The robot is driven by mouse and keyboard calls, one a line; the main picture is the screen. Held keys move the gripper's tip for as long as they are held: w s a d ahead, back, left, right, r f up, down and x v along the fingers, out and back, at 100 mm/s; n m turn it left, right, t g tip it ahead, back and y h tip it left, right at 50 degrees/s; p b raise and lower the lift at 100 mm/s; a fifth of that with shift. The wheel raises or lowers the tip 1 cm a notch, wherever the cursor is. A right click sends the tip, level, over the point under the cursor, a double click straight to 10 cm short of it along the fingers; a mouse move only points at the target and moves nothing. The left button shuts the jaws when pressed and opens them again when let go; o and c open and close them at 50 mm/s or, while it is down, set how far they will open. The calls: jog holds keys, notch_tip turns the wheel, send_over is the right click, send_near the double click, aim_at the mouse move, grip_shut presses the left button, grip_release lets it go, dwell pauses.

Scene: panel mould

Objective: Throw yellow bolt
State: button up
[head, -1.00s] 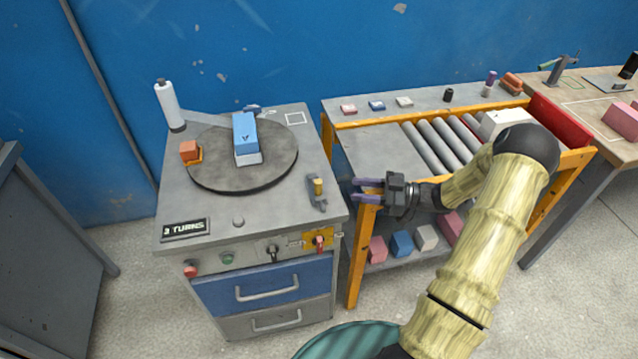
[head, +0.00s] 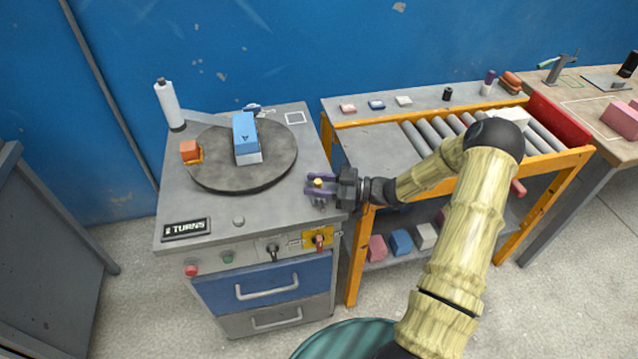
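The yellow bolt (head: 318,183) is a small yellow knob on a grey fitting near the front right corner of the grey machine top. My gripper (head: 319,184) reaches in from the right, with its two purple fingers on either side of the knob. The fingers look apart, at about the same gap as before. I cannot tell whether they touch the knob. The fingers partly hide the grey fitting.
A display (head: 186,228) sits front left. The roller bench (head: 380,150) stands right, beneath my arm.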

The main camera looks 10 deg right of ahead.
jog(key=shift+d, duration=0.15)
grip_shut()
jog(key=shift+w+d+f+b, duration=0.15)
jog(key=shift+w+b, duration=0.35)
jog(key=shift+w, duration=1.7)
jog(key=shift+r, duration=0.2)
grip_release()
jog(key=shift+w+f, duration=0.1)
jog(key=shift+w, duration=0.05)
notch_tip(320, 180, up, 10)
